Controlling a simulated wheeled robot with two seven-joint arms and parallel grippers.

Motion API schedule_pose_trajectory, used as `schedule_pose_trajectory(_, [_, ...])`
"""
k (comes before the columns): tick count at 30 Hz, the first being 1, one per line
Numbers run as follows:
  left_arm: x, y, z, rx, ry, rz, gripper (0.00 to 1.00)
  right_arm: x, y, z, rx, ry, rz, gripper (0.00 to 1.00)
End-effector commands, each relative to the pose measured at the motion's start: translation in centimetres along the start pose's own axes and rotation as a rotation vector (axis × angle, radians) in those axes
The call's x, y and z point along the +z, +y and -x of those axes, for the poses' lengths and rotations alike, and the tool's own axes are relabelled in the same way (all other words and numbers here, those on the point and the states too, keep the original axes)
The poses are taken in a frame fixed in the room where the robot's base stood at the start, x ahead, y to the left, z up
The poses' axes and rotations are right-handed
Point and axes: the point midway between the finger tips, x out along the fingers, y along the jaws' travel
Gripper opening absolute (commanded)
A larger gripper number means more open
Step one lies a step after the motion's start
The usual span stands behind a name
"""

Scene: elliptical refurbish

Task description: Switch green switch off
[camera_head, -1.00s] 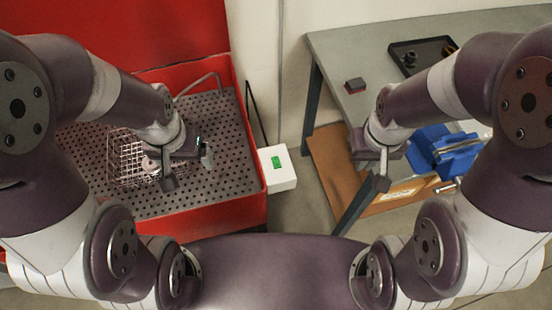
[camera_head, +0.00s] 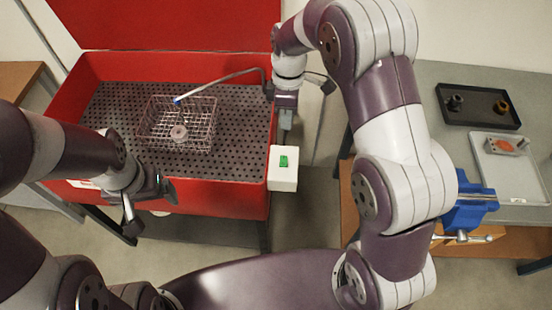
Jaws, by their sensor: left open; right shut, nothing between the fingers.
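The green switch (camera_head: 283,161) sits on top of a white box (camera_head: 283,182) fixed at the right side of the red washing basin. My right gripper (camera_head: 286,122) is shut and empty, pointing down just behind the white box, above the switch in the picture. I cannot tell whether it touches the box. My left gripper (camera_head: 150,203) is open and empty at the basin's front edge, left of the switch. Whether the switch is on or off cannot be told from its look.
The red basin (camera_head: 232,200) has a perforated floor, a wire basket (camera_head: 199,135) with a round part in it, and a hose with a blue tip (camera_head: 177,100). At right, a grey table (camera_head: 430,85) bears a black tray (camera_head: 476,94), a light tray (camera_head: 530,185) and a blue vise (camera_head: 470,208).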

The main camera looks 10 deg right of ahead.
Motion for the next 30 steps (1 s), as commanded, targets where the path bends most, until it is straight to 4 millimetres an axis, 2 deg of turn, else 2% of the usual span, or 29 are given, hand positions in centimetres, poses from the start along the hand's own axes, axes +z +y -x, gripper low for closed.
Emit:
schedule_pose_trajectory(11, [0.0,0.0,-0.1,0.000,0.000,0.000,0.88,0.1,-0.1,0.0,-0.003,-0.001,0.047,0.00])
schedule_pose_trajectory(14, [0.1,0.0,-0.8,0.000,0.000,0.000,0.88,0.1,-0.1,-0.8,-0.003,-0.001,0.046,0.00])
schedule_pose_trajectory(22, [0.7,0.0,-5.8,0.000,0.000,0.000,0.88,0.1,0.1,-6.4,-0.002,-0.001,0.046,0.00])
schedule_pose_trajectory(23, [0.7,0.0,-5.2,0.000,-0.001,0.000,0.88,0.1,-0.1,-6.4,-0.004,-0.002,0.046,0.00])
schedule_pose_trajectory(25, [0.6,0.0,-5.4,0.000,0.000,0.000,0.88,0.1,-0.1,-7.8,-0.005,-0.002,0.045,0.00])
schedule_pose_trajectory(30, [0.5,0.0,-4.3,0.000,0.000,0.000,0.88,0.1,-0.2,-10.7,-0.007,-0.003,0.045,0.00])
